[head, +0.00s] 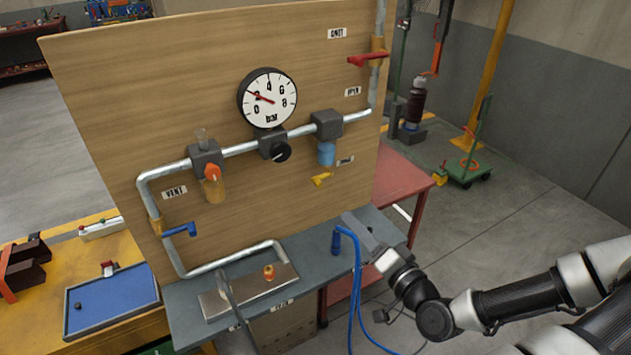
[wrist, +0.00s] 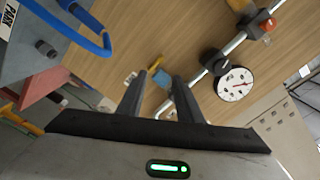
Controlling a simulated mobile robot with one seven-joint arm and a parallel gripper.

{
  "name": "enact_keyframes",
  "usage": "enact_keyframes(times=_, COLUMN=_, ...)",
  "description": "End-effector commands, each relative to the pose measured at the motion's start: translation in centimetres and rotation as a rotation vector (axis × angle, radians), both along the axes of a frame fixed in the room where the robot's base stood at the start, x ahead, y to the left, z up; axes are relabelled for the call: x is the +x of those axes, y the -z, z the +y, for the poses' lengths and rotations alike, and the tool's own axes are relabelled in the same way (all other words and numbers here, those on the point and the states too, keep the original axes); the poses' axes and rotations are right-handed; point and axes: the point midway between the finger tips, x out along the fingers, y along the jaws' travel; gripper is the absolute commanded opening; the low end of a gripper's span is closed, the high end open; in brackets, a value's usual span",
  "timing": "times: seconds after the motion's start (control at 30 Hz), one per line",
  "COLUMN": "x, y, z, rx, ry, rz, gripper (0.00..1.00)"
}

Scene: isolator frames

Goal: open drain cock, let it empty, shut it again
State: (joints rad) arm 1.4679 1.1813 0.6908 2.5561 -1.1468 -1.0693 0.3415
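The yellow drain cock lever (head: 321,179) sits on the board just below a blue filter bowl (head: 327,153), beside a small label. It lies roughly sideways; whether the cock is open or shut I cannot tell. In the wrist view the yellow lever (wrist: 156,62) and the blue bowl (wrist: 162,78) appear beyond and between my fingertips. My gripper (head: 352,228) is in front of the board, below and right of the lever and apart from it. In the wrist view my gripper (wrist: 160,78) is open, with nothing between its fingers.
The round gauge (head: 267,98) reads near 2 bar. A blue hose (head: 355,270) hangs close to my gripper over the grey bench (head: 312,245).

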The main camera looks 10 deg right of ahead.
Motion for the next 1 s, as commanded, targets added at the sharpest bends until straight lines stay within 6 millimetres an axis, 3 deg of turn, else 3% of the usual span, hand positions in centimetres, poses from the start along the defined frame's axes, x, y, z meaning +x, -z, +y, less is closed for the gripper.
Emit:
enact_keyframes(times=0.77, x=8.1, y=0.8, z=2.6, rx=0.004, ry=0.004, rz=-0.012, gripper=0.33)
enact_keyframes(times=0.83, x=9.5, y=-0.2, z=3.2, rx=0.007, ry=-0.001, rz=-0.008, gripper=0.33)
enact_keyframes(times=1.0, x=12.8, y=-0.2, z=4.3, rx=0.008, ry=0.001, rz=-0.009, gripper=0.33)
